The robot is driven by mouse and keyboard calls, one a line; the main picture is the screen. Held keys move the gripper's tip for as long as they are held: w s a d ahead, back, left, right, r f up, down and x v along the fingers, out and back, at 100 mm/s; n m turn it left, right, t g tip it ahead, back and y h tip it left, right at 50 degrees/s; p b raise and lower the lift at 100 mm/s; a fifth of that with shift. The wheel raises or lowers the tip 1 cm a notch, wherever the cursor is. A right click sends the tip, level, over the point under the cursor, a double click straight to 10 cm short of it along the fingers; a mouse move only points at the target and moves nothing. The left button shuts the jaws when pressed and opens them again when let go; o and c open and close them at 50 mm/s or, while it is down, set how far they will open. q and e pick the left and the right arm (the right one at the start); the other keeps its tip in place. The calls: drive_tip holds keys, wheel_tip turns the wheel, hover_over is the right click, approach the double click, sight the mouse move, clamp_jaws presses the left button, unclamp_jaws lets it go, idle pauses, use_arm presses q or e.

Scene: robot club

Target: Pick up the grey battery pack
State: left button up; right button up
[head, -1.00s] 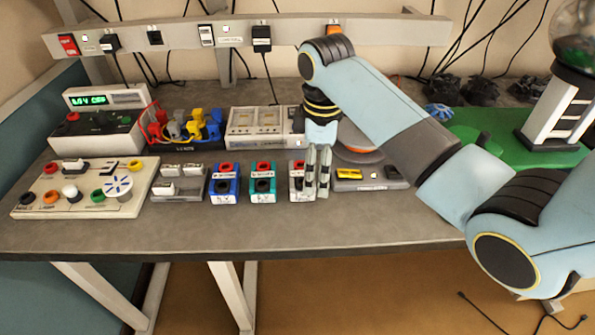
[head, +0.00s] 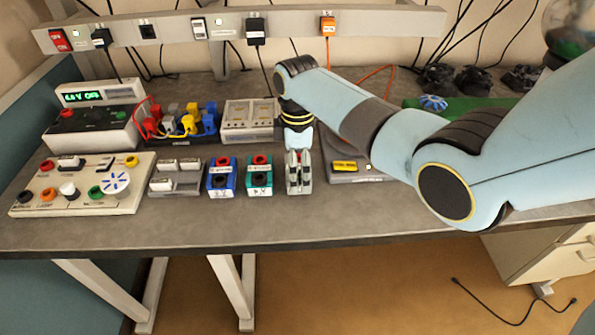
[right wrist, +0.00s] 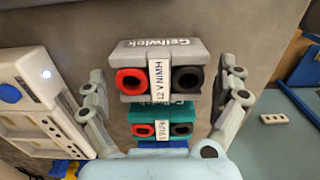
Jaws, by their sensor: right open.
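The grey battery pack (right wrist: 172,54) shows in the right wrist view, with a red and a black socket and a white label reading 12 V NiMH. My right gripper (right wrist: 168,88) is open, with one finger on each side of the pack. I cannot tell whether the fingers touch it. In the head view the right gripper (head: 299,185) points down at the end of the row of packs and hides most of the grey pack. My left gripper is not in view.
A teal pack (head: 260,175) and a blue pack (head: 223,178) stand left of the gripper. A grey tray (head: 343,176) with a yellow item lies just right. A charger (head: 249,121) stands behind. The table's front strip (head: 230,225) is clear.

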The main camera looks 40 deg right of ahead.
drive_tip(key=shift+f, duration=0.35)
drive_tip(key=c, duration=1.3)
drive_tip(key=shift+o, duration=0.2)
drive_tip(key=shift+r, duration=0.1)
